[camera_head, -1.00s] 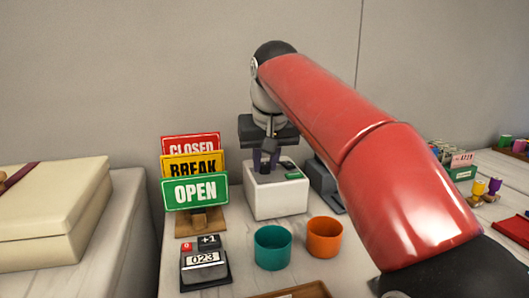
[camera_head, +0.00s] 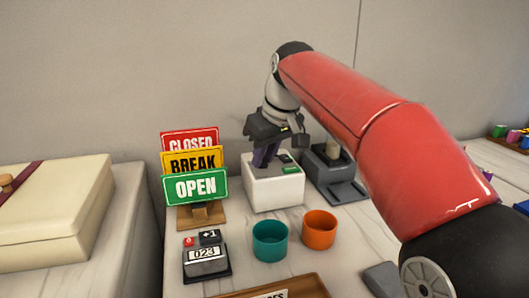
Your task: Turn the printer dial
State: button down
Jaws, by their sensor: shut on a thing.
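The printer (camera_head: 273,193), a white box with a dark panel and a green patch (camera_head: 290,169) on top, stands towards the back of the table. My gripper (camera_head: 262,158) reaches down onto its top from above, tilted, with purple fingers. The fingers are shut on the printer dial, which is mostly hidden behind them. How far the dial is turned cannot be made out.
A sign stand with CLOSED, BREAK and OPEN (camera_head: 196,187) is close left. A grey device (camera_head: 335,178) is close right. Teal (camera_head: 270,241) and orange (camera_head: 319,230) cups and a counter (camera_head: 206,259) stand in front. My red arm crosses the right side.

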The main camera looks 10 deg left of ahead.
aim_at(274, 173)
jog(key=c, duration=1.3)
grip_release()
jog(key=p+v, duration=0.1)
jog(key=v, duration=0.7)
